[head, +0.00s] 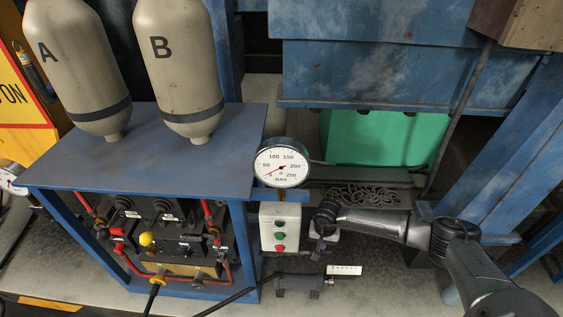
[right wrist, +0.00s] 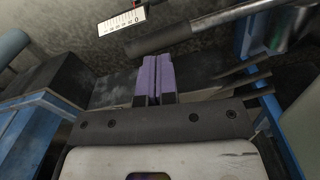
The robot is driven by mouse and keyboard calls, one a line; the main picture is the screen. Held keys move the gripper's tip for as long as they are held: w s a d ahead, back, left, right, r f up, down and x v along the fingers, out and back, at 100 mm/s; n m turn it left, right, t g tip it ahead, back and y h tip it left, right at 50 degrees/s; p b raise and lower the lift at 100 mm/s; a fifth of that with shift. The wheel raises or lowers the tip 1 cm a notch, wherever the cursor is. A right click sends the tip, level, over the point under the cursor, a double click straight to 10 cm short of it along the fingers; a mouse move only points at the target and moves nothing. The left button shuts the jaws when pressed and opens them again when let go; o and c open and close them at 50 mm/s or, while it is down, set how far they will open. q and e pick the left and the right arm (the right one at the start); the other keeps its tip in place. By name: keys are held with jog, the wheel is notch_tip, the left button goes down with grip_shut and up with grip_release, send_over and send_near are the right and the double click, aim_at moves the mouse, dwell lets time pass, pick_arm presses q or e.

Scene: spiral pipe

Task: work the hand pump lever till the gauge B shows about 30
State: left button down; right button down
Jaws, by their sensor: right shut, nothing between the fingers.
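Gauge B (head: 282,163) is a round white dial above the push-button box. Its thin red needle points to the lower left, apparently below the 50 mark; the exact reading is too small to tell. A dark bar with a thick grip-like end (right wrist: 165,41) crosses the top of the right wrist view; I cannot tell whether it is the pump lever. My right gripper (head: 324,236) is right of the button box. Its purple fingers (right wrist: 156,75) are together and empty, apart from the bar. My left gripper is not in view.
Tanks A (head: 75,75) and B (head: 178,85) stand over the blue cabinet (head: 150,150), with a valve panel below. The button box (head: 280,227) is close left of my right gripper.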

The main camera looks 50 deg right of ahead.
dwell(0.3)
jog(key=shift+f, duration=0.1)
jog(key=shift+f+b, duration=1)
jog(key=shift+f, duration=0.05)
jog(key=shift+f+b, duration=0.4)
jog(key=shift+f, duration=0.2)
notch_tip(320, 180, down, 2)
jog(key=shift+f+b, duration=0.25)
jog(key=shift+b, duration=0.95)
jog(key=shift+f+b, duration=0.65)
jog(key=shift+f, duration=0.1)
